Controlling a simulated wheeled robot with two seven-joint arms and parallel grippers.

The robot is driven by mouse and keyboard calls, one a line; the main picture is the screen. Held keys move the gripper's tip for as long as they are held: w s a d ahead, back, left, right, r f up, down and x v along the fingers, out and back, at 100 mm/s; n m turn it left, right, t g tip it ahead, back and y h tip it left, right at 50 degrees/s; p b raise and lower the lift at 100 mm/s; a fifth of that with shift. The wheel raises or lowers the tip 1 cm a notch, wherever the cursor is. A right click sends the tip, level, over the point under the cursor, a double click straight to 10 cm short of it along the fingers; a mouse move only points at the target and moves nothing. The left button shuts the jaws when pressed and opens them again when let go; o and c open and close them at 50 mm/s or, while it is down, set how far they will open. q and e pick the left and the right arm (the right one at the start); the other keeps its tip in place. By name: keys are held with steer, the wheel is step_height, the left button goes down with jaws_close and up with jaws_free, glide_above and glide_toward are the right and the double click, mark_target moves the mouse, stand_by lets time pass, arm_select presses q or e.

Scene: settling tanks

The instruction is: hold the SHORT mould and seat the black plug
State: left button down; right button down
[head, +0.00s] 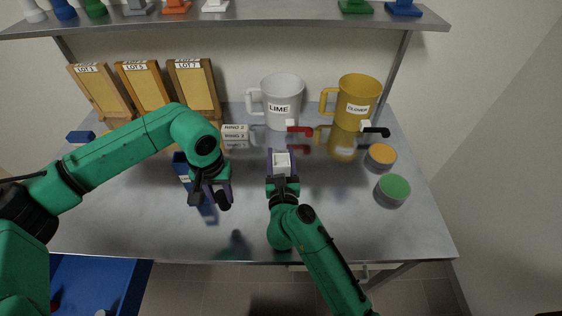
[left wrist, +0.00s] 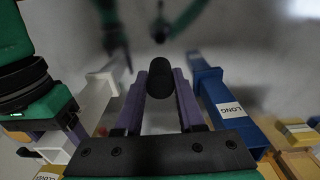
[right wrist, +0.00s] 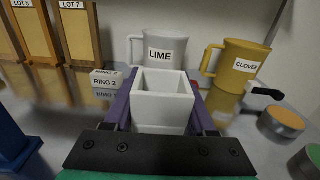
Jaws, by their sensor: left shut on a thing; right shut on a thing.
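The white square mould (head: 282,162) is held upright in my right gripper (head: 282,170), in front of the jugs. In the right wrist view the mould (right wrist: 163,100) sits between the purple fingers with its hollow top open; no SHORT label shows. The black plug (left wrist: 160,80) is gripped between the fingers of my left gripper (left wrist: 163,95). In the head view the plug (head: 223,201) hangs low at the left gripper's tip, left of the white mould and apart from it. The plug's far end is blurred.
A blue mould labelled LONG (left wrist: 228,105) stands beside the left gripper. Orange (head: 382,154) and green (head: 393,187) round pots are at right. The front middle of the bench is clear.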

arm_select(q)
steer(key=w+d+r+n, duration=0.1)
steer(key=w+d+r, duration=0.3)
steer(key=d+r, duration=0.45)
steer(key=w+d+r, duration=0.4)
steer(key=d+r, duration=0.3)
steer(key=r, duration=0.2)
steer(key=f, duration=1)
steer(key=shift+w+a+f, duration=0.1)
steer(key=shift+w+a, duration=0.05)
steer(key=shift+a, duration=0.15)
steer(key=c, duration=0.5)
jaws_free()
step_height(320, 180, up, 12)
steer(key=shift+r, duration=0.1)
